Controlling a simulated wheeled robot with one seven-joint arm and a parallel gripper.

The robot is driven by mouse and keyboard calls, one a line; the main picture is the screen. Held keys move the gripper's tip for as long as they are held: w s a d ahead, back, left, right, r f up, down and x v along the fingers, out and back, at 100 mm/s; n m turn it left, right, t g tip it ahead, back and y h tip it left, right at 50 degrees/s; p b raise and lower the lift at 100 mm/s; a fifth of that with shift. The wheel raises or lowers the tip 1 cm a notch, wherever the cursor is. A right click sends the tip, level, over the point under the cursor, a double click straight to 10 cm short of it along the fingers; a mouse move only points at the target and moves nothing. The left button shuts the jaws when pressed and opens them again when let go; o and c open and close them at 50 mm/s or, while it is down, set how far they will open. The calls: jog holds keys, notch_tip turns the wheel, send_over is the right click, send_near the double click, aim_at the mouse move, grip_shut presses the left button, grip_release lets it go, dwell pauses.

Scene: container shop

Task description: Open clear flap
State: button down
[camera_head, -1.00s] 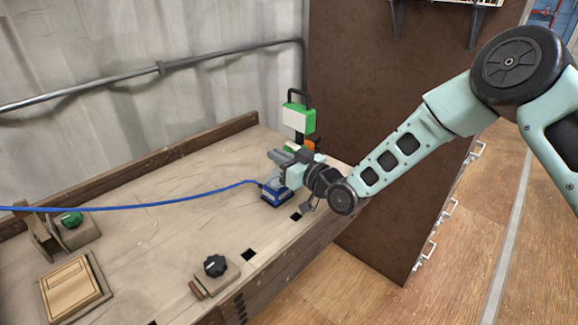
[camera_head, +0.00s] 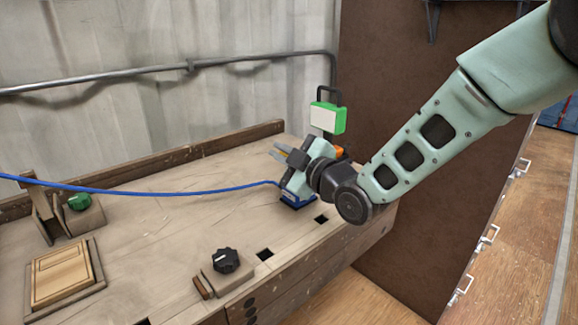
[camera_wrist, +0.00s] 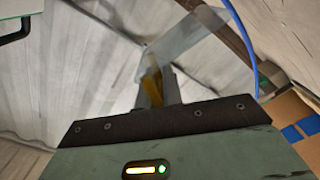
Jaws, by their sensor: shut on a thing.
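The clear flap (camera_wrist: 185,45) is a see-through pane in the wrist view, tilted up and standing beyond my fingertips. My gripper (camera_wrist: 158,90) is shut on its near edge, where a small yellow-orange piece shows between the fingers. In the head view my gripper (camera_head: 281,152) points up and to the left over the far right part of the bench. The flap is too faint to make out there. A blue-based tool (camera_head: 297,200) sits right under my gripper and is partly hidden by it.
A blue hose (camera_head: 150,192) runs left from the tool across the workbench (camera_head: 190,215). A green and white device (camera_head: 326,118) stands behind my gripper. A black knob (camera_head: 226,260), a green knob (camera_head: 79,202) and a wooden panel (camera_head: 62,278) are on the bench. A brown cabinet (camera_head: 400,240) stands at right.

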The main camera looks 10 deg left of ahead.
jog(key=shift+s+a+f+n+b, duration=0.4)
jog(key=shift+s+n+b, duration=0.1)
jog(key=shift+n+b, duration=0.3)
jog(key=shift+d+f, duration=0.1)
jog(key=shift+f, duration=0.15)
dwell(0.5)
jog(key=c, duration=1.6)
grip_release()
jog(key=shift+w, duration=0.1)
jog(key=shift+o, duration=0.2)
jog(key=shift+r, duration=0.25)
jog(key=v, duration=1.7)
jog(key=shift+d, duration=0.2)
jog(key=shift+r, duration=0.1)
